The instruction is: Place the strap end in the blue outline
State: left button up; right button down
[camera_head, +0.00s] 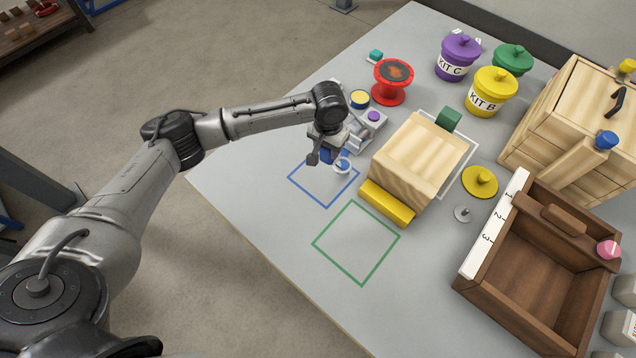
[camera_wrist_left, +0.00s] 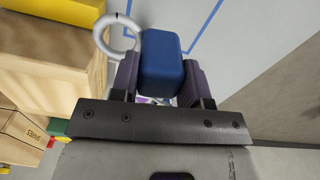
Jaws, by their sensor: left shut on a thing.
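My left gripper (camera_head: 326,150) is shut on a blue block (camera_wrist_left: 162,60), which looks like the strap end. The block sits between the two dark fingers in the left wrist view. A white ring (camera_wrist_left: 118,37) shows beside the block, and it also shows in the head view (camera_head: 342,165); I cannot tell whether it is joined to the block. The gripper is over the far edge of the blue outline (camera_head: 308,193) on the grey table. Most of the outline's inside is bare. I cannot tell whether the block touches the table. My right gripper is in neither view.
A wooden block (camera_head: 418,160) with a yellow bar (camera_head: 387,202) stands just right of the outline. A green outline (camera_head: 330,260) lies nearer. A red spool (camera_head: 393,92) and small devices are behind. A brown tray (camera_head: 540,275) is at the right. The table's left edge is close.

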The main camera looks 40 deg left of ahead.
pick_arm(q)
jog(key=shift+m, duration=0.8)
jog(key=shift+w+a+f+b, duration=0.4)
jog(key=shift+a+f+b, duration=0.65)
jog(key=shift+f, duration=1.45)
jog(key=shift+w+a+f+b, duration=0.35)
jog(key=shift+a+f+b, duration=0.7)
jog(key=shift+f, duration=1.4)
jog(key=shift+w+a+f+b, duration=0.55)
jog(key=shift+f+b, duration=0.8)
jog(key=shift+f, duration=1.15)
jog(key=shift+s+a, duration=0.1)
jog(key=shift+s, duration=0.1)
jog(key=shift+w, duration=0.1)
jog(key=o, duration=0.5)
jog(key=shift+f, duration=0.1)
jog(key=o, duration=0.5)
